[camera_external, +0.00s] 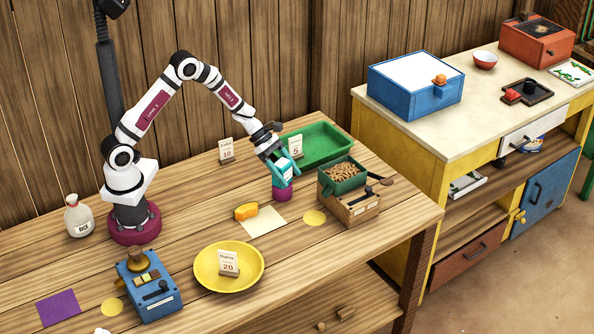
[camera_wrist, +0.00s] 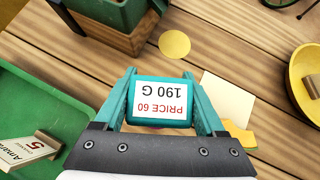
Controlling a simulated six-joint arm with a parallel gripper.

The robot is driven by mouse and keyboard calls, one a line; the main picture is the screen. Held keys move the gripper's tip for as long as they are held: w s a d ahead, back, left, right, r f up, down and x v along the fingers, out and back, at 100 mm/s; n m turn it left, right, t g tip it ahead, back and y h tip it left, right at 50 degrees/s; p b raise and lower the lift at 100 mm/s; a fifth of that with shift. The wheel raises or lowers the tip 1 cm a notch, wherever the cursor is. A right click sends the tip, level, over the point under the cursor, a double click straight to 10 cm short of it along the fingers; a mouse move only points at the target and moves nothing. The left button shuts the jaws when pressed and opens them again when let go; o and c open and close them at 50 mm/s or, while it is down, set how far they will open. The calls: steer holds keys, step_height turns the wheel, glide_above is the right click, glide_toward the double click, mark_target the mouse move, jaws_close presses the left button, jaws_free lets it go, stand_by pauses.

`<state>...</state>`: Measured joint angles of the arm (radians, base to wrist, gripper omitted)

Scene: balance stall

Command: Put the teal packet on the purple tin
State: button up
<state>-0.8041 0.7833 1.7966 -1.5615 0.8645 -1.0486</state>
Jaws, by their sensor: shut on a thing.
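The teal packet (camera_wrist: 160,102), with a white label reading "PRICE 60 190 G", is between the teal fingers of my gripper (camera_wrist: 162,95) in the wrist view. My gripper is shut on it. In the external view the packet (camera_external: 295,146) shows its teal top and pale label between the fingers of my gripper (camera_external: 288,172). The purple tin (camera_external: 282,193) stands on the wooden table directly below the packet. In the wrist view the tin is almost wholly hidden behind the packet. Whether the packet touches the tin's top, I cannot tell.
A green tray (camera_external: 325,138) with a price card lies close behind. A scale with a green pan of nuts (camera_external: 342,172) stands close to the right. A cream sheet (camera_external: 262,222), a yellow-orange wedge (camera_external: 246,211) and a yellow disc (camera_external: 314,217) lie in front. A yellow plate (camera_external: 205,275) is further forward.

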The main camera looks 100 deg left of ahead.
steer(key=shift+f, duration=0.1)
steer(key=o, duration=1.5)
